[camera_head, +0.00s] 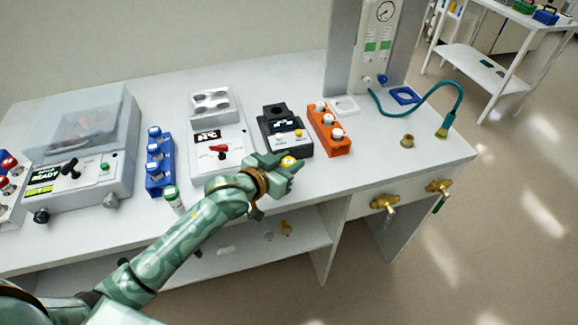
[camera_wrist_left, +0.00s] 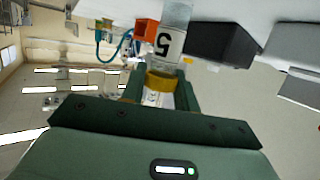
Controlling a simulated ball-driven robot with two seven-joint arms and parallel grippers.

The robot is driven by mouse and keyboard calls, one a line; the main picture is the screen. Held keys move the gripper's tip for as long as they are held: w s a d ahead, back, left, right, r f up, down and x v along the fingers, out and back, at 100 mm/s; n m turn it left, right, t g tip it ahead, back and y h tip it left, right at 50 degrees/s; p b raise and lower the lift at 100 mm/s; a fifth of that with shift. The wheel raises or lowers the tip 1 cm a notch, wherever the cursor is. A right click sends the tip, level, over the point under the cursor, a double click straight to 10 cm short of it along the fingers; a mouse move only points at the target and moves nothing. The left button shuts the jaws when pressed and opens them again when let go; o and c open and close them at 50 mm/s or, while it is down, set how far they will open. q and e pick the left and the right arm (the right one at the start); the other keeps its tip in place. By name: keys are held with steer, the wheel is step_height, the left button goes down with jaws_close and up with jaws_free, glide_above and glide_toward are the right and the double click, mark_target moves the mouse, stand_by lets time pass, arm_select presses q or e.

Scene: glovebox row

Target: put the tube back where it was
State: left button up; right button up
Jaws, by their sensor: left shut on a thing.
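My left gripper (camera_head: 282,166) is shut on a tube with a yellow cap (camera_head: 288,161), held near the table's front edge. In the left wrist view the gripper (camera_wrist_left: 160,92) grips the tube (camera_wrist_left: 172,42) around the yellow cap; its clear body carries a white label with a 5. An orange rack (camera_head: 330,140) with several white-topped tubes stands behind and right of the gripper. A blue rack (camera_head: 160,177) with blue-and-white-capped tubes stands to the left. A small black device (camera_head: 272,127) with a display and a dark opening on top stands just behind the gripper. My right gripper is not in view.
A white device with a red knob (camera_head: 221,165) and a lidded machine (camera_head: 118,160) stand to the left.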

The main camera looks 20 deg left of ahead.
arm_select(q)
steer(key=shift+f, duration=0.25)
steer(key=o, duration=1)
steer(key=shift+f, duration=0.1)
steer(key=shift+s+a+r, duration=0.1)
steer(key=shift+s+r, duration=0.1)
steer(key=p+v, duration=0.3)
steer(key=v, duration=0.8)
steer(key=shift+s+a+r, duration=0.1)
steer(key=shift+s, duration=0.1)
